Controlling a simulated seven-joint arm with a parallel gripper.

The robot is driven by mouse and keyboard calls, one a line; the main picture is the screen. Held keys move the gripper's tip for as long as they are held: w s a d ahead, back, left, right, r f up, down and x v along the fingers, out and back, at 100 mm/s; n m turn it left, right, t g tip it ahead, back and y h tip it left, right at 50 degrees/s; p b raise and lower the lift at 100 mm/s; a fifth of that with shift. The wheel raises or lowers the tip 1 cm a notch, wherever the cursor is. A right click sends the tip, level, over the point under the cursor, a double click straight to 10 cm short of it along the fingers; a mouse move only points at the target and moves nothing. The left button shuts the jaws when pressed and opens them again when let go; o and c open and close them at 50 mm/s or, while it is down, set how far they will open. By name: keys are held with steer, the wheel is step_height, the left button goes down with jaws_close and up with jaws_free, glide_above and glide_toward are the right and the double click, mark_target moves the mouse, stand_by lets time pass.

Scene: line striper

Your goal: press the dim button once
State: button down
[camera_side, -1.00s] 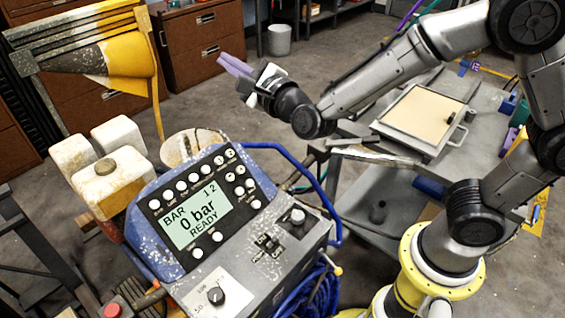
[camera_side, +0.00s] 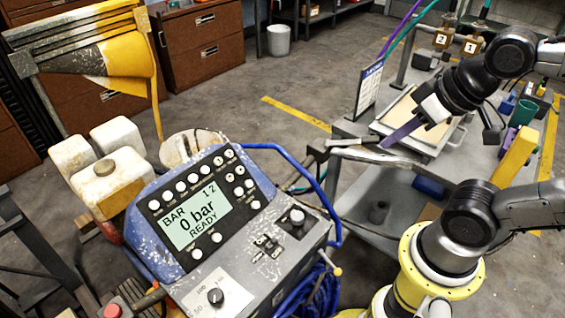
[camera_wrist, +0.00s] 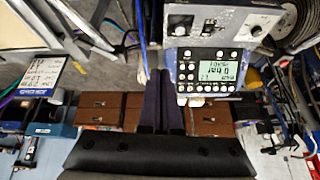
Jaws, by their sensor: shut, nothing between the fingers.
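The console's control panel (camera_side: 160,222) has a lit green-grey display (camera_side: 196,215) reading "BAR 1.2", "0 bar" and "READY". Round white buttons (camera_side: 206,169) run above and to the right of the display, and two more (camera_side: 197,253) sit below it. Their labels are too small to read, so I cannot tell which is the dim button. My gripper (camera_side: 387,143) has purple fingers, shut and empty, pointing down-left over the cart, well right of the panel. In the wrist view the fingers (camera_wrist: 160,72) are together, and the display (camera_wrist: 213,70) shows upside down to their right.
A grey cart (camera_side: 470,165) with a shallow tray (camera_side: 440,143) lies under my gripper. A blue hose (camera_side: 318,180) arches between console and cart.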

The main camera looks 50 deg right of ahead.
steer(key=shift+s+f+n, duration=0.2)
steer(key=shift+s+n, duration=0.1)
steer(key=shift+n, duration=0.2)
steer(key=w+a+r+m+t+y, duration=0.25)
steer(key=w+r+m, duration=0.2)
steer(key=w, duration=0.25)
steer(key=w+a+r+m+t+y, duration=0.1)
steer(key=w+a+r+m+t, duration=0.25)
steer(key=w+m, duration=0.2)
steer(key=w+a+f+m, duration=0.4)
steer(key=w+a+m, duration=0.1)
steer(key=w, duration=0.2)
steer(key=s+a+f+m+g+h, duration=0.1)
steer(key=s+a+f+g, duration=0.1)
steer(key=a+f, duration=0.4)
steer(key=s+a+f+m+g+h, duration=0.1)
steer(key=a+f, duration=0.5)
steer(key=f, duration=0.7)
steer(key=shift+s+a+g+h, duration=0.2)
steer(key=shift+s+g+h, duration=0.3)
steer(key=shift+s, duration=0.35)
